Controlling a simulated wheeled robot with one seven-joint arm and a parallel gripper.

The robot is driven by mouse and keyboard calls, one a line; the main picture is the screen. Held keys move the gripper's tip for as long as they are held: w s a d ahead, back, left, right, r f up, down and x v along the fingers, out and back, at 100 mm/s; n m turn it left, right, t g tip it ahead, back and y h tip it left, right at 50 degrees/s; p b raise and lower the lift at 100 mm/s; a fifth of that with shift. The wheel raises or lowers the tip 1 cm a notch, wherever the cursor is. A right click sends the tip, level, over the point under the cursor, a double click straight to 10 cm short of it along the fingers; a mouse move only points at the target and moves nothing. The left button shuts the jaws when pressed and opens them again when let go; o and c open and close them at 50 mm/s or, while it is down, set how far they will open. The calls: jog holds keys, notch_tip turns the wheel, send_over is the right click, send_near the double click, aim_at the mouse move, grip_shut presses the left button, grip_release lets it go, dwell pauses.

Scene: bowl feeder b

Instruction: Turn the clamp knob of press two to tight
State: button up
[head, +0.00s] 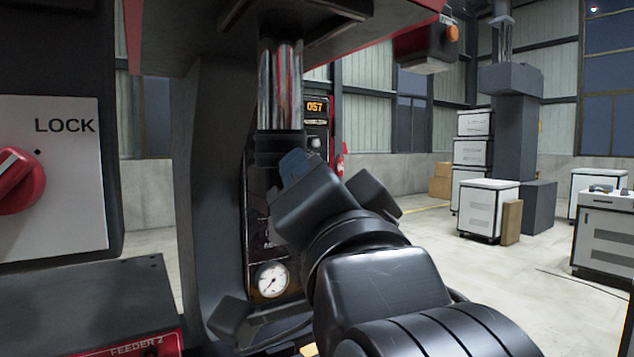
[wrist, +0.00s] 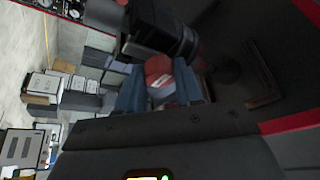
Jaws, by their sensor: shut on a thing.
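In the wrist view, my gripper (wrist: 160,84) has its two blue-grey fingers on either side of a red knob (wrist: 158,67). The gripper is shut on this knob, and its pointer and markings cannot be read. The knob sits by a dark cylindrical part of the press. In the head view, my arm reaches in to the dark press frame (head: 212,190). A bit of blue finger (head: 296,165) shows there, and the held knob is hidden behind my wrist.
A white panel (head: 75,190) marked LOCK with another red knob (head: 20,180) stands at left. Below it is a box labelled FEEDER 2 (head: 135,348). A round gauge (head: 272,280) is low on the press. White cabinets (head: 488,208) stand on open floor at right.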

jog(key=shift+a, duration=0.15)
jog(key=o, duration=1)
jog(key=shift+o, duration=0.2)
jog(key=p+v, duration=0.6)
jog(key=v, duration=0.1)
jog(key=shift+s, duration=0.3)
jog(key=shift+f, duration=0.15)
jog(key=shift+d+f, duration=0.15)
jog(key=shift+d, duration=0.05)
